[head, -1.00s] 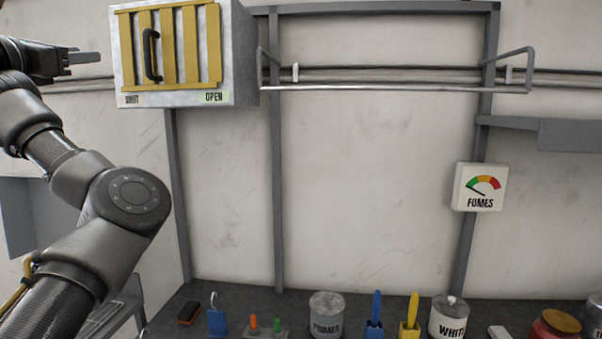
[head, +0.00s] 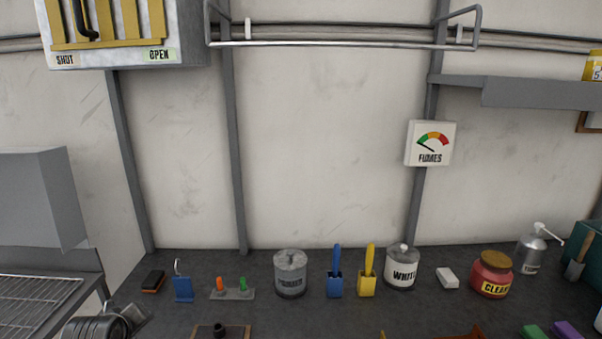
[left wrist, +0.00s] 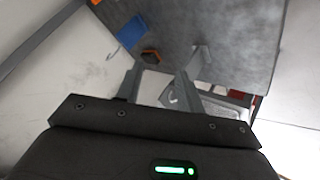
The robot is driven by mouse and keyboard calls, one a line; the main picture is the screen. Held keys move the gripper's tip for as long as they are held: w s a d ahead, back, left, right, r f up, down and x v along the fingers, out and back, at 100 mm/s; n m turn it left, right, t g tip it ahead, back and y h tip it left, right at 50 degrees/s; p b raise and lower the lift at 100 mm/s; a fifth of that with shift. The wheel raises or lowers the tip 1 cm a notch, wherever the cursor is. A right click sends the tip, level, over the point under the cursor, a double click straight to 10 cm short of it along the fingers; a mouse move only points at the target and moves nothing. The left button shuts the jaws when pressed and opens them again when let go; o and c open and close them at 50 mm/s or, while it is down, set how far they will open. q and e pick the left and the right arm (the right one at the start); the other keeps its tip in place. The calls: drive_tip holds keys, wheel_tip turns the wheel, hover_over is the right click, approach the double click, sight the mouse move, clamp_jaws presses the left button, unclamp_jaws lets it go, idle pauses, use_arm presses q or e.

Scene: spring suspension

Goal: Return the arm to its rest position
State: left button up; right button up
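My right gripper is not in view.
A yellow-slatted vent box (head: 190,40) and a rail (head: 340,44) are on the wall. A fumes gauge (head: 431,143) points at green. Primer (head: 290,275) and white (head: 402,268) cans and brush holders line the bench. A wire rack (head: 35,300) is at left.

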use_arm(q)
drive_tip(key=s+d+f+m+g+h, duration=0.15)
drive_tip(key=s+d+f+m, duration=0.35)
drive_tip(key=s, duration=0.5)
drive_tip(key=s+d+f+m+g, duration=0.2)
drive_tip(key=s+d+f+m, duration=0.15)
drive_tip(key=s+f, duration=0.5)
drive_tip(key=s+d+f+m+g+h, duration=0.15)
drive_tip(key=s+d+f+m, duration=0.3)
drive_tip(key=s, duration=0.75)
wheel_tip(320, 180, down, 30)
drive_tip(key=g+b, duration=0.2)
drive_tip(key=b, duration=0.3)
drive_tip(key=s+a+f+b, duration=0.1)
drive_tip(key=s+f+b, duration=0.1)
drive_tip(key=s+f, duration=0.6)
drive_tip(key=s+a+f+g+b, duration=0.1)
drive_tip(key=s+f+b, duration=0.2)
drive_tip(key=s+f, duration=0.6)
wheel_tip(320, 180, down, 4)
drive_tip(key=shift+s+a+f+y, duration=0.1)
drive_tip(key=shift+s+a+y, duration=0.2)
drive_tip(key=shift+a, duration=0.1)
drive_tip(key=shift+w, duration=0.1)
